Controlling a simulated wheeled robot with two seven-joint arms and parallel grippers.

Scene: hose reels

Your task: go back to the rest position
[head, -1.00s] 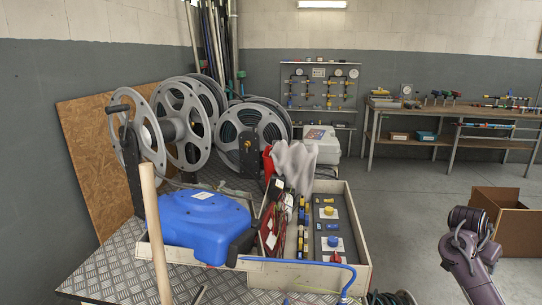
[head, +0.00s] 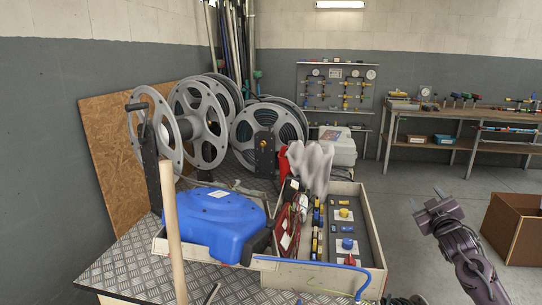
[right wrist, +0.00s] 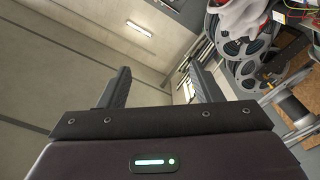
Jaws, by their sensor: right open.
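My right gripper (head: 430,202) is raised at the right of the head view, over the floor and to the right of the metal bench. Its two fingers stand apart with nothing between them. In the right wrist view the open fingers (right wrist: 155,88) point up toward the wall and ceiling, and the gap is empty. My left gripper is not in view. The grey hose reels (head: 205,122) stand at the back left of the bench, and they also show at the right of the wrist view (right wrist: 245,42).
A blue reel housing (head: 215,220) and an open tray (head: 375,265) of fittings sit on the checker-plate bench (head: 130,262). A wooden pole (head: 174,240) rises in front. A cardboard box (head: 515,228) stands on the floor at right. A workbench (head: 460,115) lines the back wall.

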